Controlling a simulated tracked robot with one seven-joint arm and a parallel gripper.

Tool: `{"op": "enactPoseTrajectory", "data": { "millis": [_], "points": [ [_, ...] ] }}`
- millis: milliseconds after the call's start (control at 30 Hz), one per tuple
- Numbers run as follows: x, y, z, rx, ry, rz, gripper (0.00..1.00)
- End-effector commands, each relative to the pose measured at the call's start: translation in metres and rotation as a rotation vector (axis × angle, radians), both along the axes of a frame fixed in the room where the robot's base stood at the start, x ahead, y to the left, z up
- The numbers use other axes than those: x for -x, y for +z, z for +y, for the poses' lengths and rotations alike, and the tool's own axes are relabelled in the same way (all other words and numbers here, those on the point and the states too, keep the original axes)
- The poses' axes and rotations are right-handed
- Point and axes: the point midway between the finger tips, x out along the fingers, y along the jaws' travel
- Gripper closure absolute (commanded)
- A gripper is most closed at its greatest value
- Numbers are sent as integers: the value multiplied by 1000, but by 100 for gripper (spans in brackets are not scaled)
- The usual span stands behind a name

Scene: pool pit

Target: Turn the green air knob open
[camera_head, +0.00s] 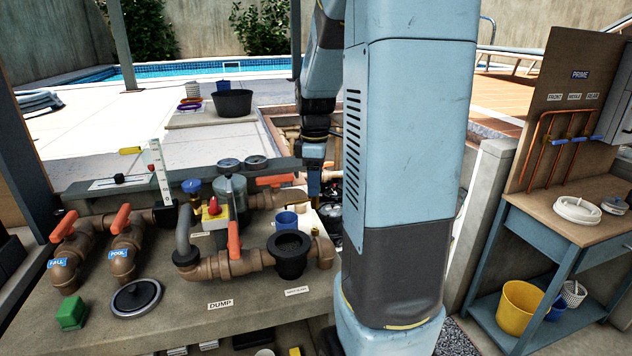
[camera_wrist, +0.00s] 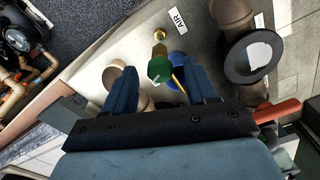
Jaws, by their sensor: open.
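The green air knob (camera_wrist: 160,70) shows in the wrist view on a brass fitting (camera_wrist: 159,36), beside the AIR label (camera_wrist: 179,21). My gripper (camera_wrist: 158,73) is open, with one blue finger on each side of the knob in the picture. I see gaps between the knob and both fingers; the height of the fingertips over it is hard to tell. In the head view my gripper (camera_head: 314,188) points down at the bench's back right, and I cannot make out the green knob there.
A blue cup (camera_head: 286,221) stands close to the knob, near a black-rimmed pipe opening (camera_head: 290,254). A pit with more pipes lies beyond the bench edge.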

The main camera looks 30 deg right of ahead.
Motion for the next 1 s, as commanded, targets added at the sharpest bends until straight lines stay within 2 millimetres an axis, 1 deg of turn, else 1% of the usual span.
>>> {"op": "enactPoseTrajectory", "data": {
  "millis": [167, 400, 600, 700, 800, 1000],
  "points": [
    [-1, 21, 0, 2, 0, -4, 43],
    [-1, 69, 0, 1, 0, -4, 43],
    [0, 105, 0, 1, 0, -3, 43],
    [0, 118, 0, 1, 0, -2, 43],
    [0, 127, 0, 1, 0, -1, 43],
    [0, 134, 0, 0, 0, 1, 43]
  ]
}}
